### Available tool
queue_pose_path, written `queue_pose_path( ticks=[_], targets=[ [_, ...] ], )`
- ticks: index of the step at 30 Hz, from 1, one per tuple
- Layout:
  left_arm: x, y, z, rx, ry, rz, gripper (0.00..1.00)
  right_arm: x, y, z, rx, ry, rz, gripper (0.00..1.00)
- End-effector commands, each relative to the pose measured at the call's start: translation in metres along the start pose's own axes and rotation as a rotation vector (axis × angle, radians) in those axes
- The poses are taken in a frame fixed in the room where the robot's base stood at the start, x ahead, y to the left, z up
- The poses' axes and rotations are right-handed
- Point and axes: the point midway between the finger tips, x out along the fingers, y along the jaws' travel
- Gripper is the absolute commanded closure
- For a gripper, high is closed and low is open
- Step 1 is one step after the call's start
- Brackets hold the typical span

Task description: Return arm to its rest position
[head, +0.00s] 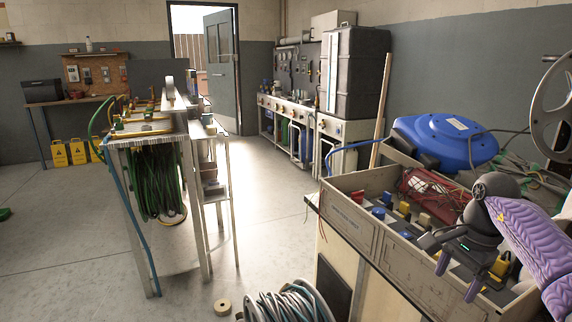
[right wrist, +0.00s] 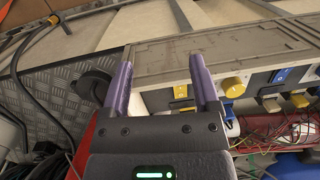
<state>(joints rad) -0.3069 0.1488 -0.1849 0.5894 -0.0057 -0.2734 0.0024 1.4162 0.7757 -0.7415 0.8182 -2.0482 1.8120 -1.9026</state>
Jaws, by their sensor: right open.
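My right arm comes in from the right edge of the head view with a purple ribbed sleeve and a dark grey wrist. My right gripper (head: 458,278) points down over the near right part of a grey open-topped tray (head: 362,232). In the right wrist view its two purple fingers (right wrist: 161,90) stand apart with nothing between them. The tray wall (right wrist: 165,60) shows behind the fingertips; I cannot tell whether they touch it. My left gripper is not in the head view.
The tray holds blue, yellow and red connectors and wires. A blue hose reel (head: 445,140) lies behind it. A cable coil (head: 290,302) stands on the floor in front. A metal rack (head: 160,142) with green hose stands left. Open floor lies between rack and bench.

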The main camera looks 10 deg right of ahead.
Motion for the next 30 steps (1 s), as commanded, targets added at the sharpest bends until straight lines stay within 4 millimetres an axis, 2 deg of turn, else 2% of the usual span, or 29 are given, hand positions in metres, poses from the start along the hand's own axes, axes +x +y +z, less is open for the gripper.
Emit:
queue_pose_path(
  ticks=[5, 8, 11, 14, 17, 19, 20, 21, 23, 24, 26, 27, 29, 30],
  targets=[
    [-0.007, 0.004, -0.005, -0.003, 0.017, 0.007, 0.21, 0.032, -0.016, 0.028, 0.091, -0.141, -0.070, 0.22],
    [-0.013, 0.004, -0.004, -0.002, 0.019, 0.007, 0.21, 0.058, -0.026, 0.052, 0.197, -0.269, -0.117, 0.22],
    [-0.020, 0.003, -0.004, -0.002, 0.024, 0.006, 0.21, 0.088, -0.035, 0.084, 0.383, -0.453, -0.161, 0.22],
    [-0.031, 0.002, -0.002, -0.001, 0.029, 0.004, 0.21, 0.123, -0.039, 0.120, 0.708, -0.706, -0.180, 0.22],
    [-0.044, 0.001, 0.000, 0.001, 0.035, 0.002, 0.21, 0.164, -0.031, 0.147, 1.227, -0.992, -0.141, 0.22],
    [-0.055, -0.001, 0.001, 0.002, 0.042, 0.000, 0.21, 0.205, -0.003, 0.151, 1.783, -1.182, -0.062, 0.22],
    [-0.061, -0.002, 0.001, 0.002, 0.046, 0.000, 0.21, 0.228, 0.019, 0.148, 2.069, -1.238, -0.019, 0.22],
    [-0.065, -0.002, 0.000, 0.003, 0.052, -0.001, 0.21, 0.255, 0.051, 0.143, 2.407, -1.276, 0.024, 0.22],
    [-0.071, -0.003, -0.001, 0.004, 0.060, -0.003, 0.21, 0.290, 0.104, 0.137, 2.847, -1.268, 0.060, 0.22],
    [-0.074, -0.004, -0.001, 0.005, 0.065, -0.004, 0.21, 0.310, 0.142, 0.136, -2.732, 1.080, -0.059, 0.22],
    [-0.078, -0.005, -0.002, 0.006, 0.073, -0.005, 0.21, 0.334, 0.203, 0.140, -2.500, 0.811, -0.033, 0.22],
    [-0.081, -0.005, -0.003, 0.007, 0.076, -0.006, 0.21, 0.345, 0.244, 0.145, -2.350, 0.657, -0.007, 0.22],
    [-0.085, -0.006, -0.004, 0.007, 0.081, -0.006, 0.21, 0.356, 0.302, 0.156, -2.142, 0.462, 0.041, 0.22],
    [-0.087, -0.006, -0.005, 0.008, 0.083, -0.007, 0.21, 0.360, 0.337, 0.165, -2.019, 0.353, 0.075, 0.22]
  ],
)
